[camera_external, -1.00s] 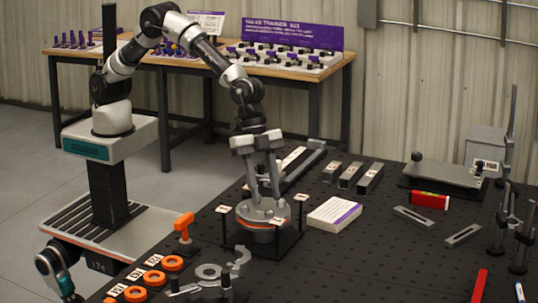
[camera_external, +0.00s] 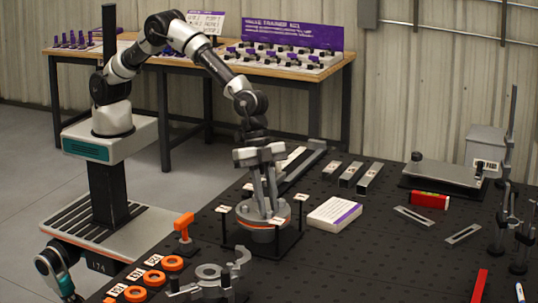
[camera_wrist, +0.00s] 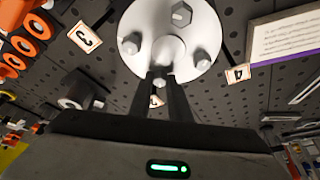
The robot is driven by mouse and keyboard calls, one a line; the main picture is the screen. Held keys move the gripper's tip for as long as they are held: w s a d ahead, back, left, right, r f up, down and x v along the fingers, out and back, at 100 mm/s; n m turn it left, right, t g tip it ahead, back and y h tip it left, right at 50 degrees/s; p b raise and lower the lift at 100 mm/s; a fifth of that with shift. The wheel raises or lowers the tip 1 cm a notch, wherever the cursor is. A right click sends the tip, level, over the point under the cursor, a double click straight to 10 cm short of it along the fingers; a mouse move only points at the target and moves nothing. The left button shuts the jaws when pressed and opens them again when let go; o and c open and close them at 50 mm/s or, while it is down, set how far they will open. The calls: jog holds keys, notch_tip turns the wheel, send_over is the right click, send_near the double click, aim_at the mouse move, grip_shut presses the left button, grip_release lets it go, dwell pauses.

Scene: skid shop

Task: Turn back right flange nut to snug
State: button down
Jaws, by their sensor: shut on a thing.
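The round grey flange (camera_external: 246,215) sits on a dark stand on the black perforated table, with an orange band under its rim. In the wrist view the flange (camera_wrist: 150,22) is a pale disc with a central hub and several nuts. One nut (camera_wrist: 181,13) is at the far side, one (camera_wrist: 130,43) at left and one (camera_wrist: 202,60) at right. My gripper (camera_external: 268,212) points down onto the flange. In the wrist view its fingers (camera_wrist: 161,78) are shut on the flange nut at the near edge, mostly hidden between the tips.
Small lettered cards surround the flange, including a C card (camera_wrist: 84,38). A white and purple box (camera_external: 334,214) lies close at right. An orange-handled part (camera_external: 183,226) and orange rings (camera_external: 173,263) stand at left, with a grey clamp-like fixture (camera_external: 215,277) in front.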

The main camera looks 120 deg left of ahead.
jog(key=shift+w+a+f+m+b, duration=0.15)
jog(key=shift+f+m+b, duration=0.3)
jog(key=shift+b, duration=0.25)
jog(key=shift+r+m+g+h+b, duration=0.15)
jog(key=shift+m+g+h+b, duration=0.2)
jog(key=shift+m, duration=0.2)
jog(key=shift+r+m+h, duration=0.25)
jog(key=shift+r+m, duration=0.05)
jog(key=shift+m, duration=0.7)
jog(key=shift+g, duration=0.25)
jog(key=c, duration=1.6)
grip_release()
jog(key=shift+c, duration=0.2)
jog(key=v, duration=1.7)
jog(key=shift+r+b, duration=0.2)
jog(key=shift+b, duration=0.15)
